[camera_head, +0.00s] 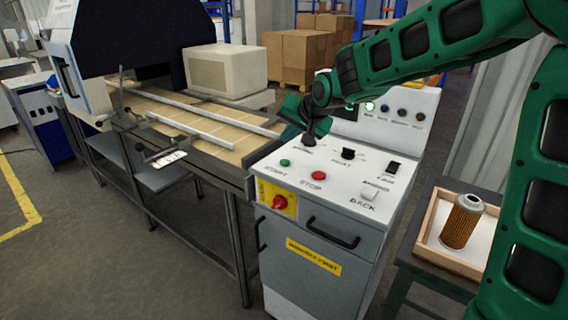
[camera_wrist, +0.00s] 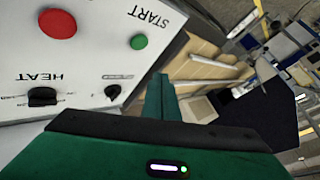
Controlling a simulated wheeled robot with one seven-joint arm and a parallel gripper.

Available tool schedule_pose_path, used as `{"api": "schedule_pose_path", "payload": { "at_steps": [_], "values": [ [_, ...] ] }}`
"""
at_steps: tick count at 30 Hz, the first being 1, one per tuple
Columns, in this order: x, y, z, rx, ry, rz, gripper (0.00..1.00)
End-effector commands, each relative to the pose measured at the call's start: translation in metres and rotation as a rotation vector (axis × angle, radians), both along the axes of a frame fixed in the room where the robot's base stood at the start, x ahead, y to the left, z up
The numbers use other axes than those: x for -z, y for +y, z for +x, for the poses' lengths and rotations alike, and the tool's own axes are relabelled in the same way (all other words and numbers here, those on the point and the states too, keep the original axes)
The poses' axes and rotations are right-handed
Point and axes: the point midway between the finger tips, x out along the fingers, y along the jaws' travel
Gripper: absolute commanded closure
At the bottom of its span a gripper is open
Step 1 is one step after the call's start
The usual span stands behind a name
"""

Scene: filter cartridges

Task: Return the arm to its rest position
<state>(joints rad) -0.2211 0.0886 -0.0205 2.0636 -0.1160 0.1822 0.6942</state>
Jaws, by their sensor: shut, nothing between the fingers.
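My green arm reaches in from the right in the head view, and its forearm extends left over the white control panel (camera_head: 330,165). My gripper (camera_head: 290,128) is at the panel's back left corner, above the edge beside the conveyor. In the wrist view my gripper (camera_wrist: 162,80) shows as a narrow green finger shape, shut and empty. The panel also fills the upper left of the wrist view (camera_wrist: 90,60), with a red button (camera_wrist: 57,23), a green button (camera_wrist: 138,41) and the HEAT knob (camera_wrist: 42,96). I cannot tell whether my gripper touches the panel.
A conveyor (camera_head: 205,122) with metal rails runs left of the panel, with a cream box-shaped unit (camera_head: 224,70) behind it. A pleated filter cartridge (camera_head: 462,222) stands upright in a wooden tray (camera_head: 447,262) at right. Cardboard boxes (camera_head: 297,55) stand at the back. Floor at front left is clear.

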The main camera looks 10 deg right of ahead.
Motion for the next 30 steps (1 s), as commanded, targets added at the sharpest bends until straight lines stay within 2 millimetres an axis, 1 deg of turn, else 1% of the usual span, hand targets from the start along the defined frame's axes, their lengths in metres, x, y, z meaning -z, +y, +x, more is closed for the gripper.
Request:
{"api": "schedule_pose_path", "payload": {
  "at_steps": [11, 14, 17, 18, 20, 21, 23, 24, 26, 27, 29, 30],
  "values": [
    [0.000, -0.002, -0.001, 0.001, 0.002, -0.004, 1.00],
    [0.001, -0.019, -0.009, 0.013, 0.016, -0.027, 1.00],
    [0.005, -0.056, -0.029, 0.036, 0.055, -0.080, 1.00],
    [0.007, -0.075, -0.042, 0.049, 0.080, -0.108, 1.00],
    [0.011, -0.106, -0.064, 0.067, 0.123, -0.149, 1.00],
    [0.014, -0.127, -0.081, 0.081, 0.155, -0.177, 1.00],
    [0.019, -0.155, -0.109, 0.095, 0.206, -0.213, 1.00],
    [0.022, -0.173, -0.128, 0.105, 0.242, -0.233, 1.00],
    [0.028, -0.197, -0.159, 0.118, 0.296, -0.258, 1.00],
    [0.031, -0.212, -0.180, 0.127, 0.335, -0.273, 1.00],
    [0.037, -0.231, -0.214, 0.135, 0.394, -0.288, 1.00],
    [0.041, -0.243, -0.238, 0.140, 0.434, -0.295, 1.00]
  ]
}}
